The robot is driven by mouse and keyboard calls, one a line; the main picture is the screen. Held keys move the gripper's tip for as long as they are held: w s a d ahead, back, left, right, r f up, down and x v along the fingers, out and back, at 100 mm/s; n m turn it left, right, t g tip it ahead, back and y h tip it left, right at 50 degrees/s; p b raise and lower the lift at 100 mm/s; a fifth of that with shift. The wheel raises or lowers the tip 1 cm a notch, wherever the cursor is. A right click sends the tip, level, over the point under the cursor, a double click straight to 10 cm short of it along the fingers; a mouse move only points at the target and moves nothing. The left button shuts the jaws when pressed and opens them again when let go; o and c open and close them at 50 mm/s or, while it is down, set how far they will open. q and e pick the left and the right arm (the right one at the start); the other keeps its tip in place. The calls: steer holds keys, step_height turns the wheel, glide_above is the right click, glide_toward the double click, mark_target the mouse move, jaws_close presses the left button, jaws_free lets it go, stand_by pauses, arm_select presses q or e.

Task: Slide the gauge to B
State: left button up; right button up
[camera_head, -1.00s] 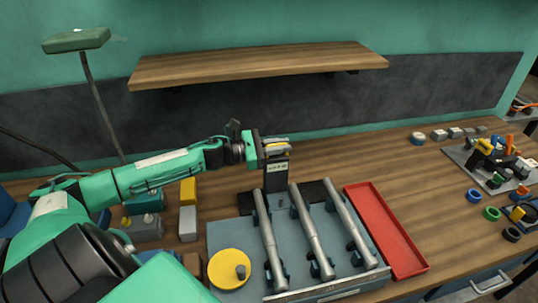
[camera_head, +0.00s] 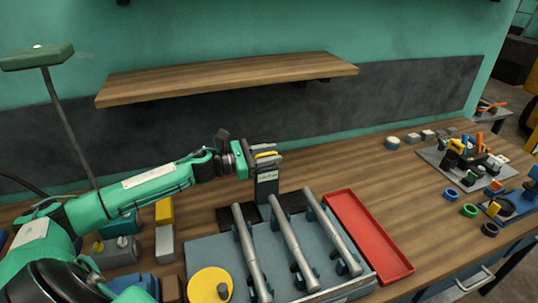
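A dark upright block with a small pale label (camera_head: 266,185) stands behind the grey fixture plate (camera_head: 205,252); I take it to be the gauge, and the lettering is too small to read. My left gripper (camera_head: 266,156) reaches in from the left and is at the top of this block. A yellow piece shows at its fingers, and I cannot tell whether they are closed on it. Three grey metal rods (camera_head: 293,240) lie side by side in dark holders on the plate. No letter B can be made out. My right gripper is not in view.
A red tray (camera_head: 367,235) lies right of the rods. A yellow disc with a grey knob (camera_head: 206,283) is at the plate's front left. Yellow and grey blocks (camera_head: 165,243) stand left of it. A wooden shelf (camera_head: 230,77) hangs above. The bench between tray and coloured rings is clear.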

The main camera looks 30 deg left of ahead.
arm_select(q)
steer(key=shift+r, duration=0.5)
step_height(320, 180, up, 8)
steer(key=shift+f+b, duration=0.1)
steer(key=shift+b, duration=0.55)
step_height(320, 180, up, 11)
steer(key=p, duration=0.1)
steer(key=shift+p, duration=0.3)
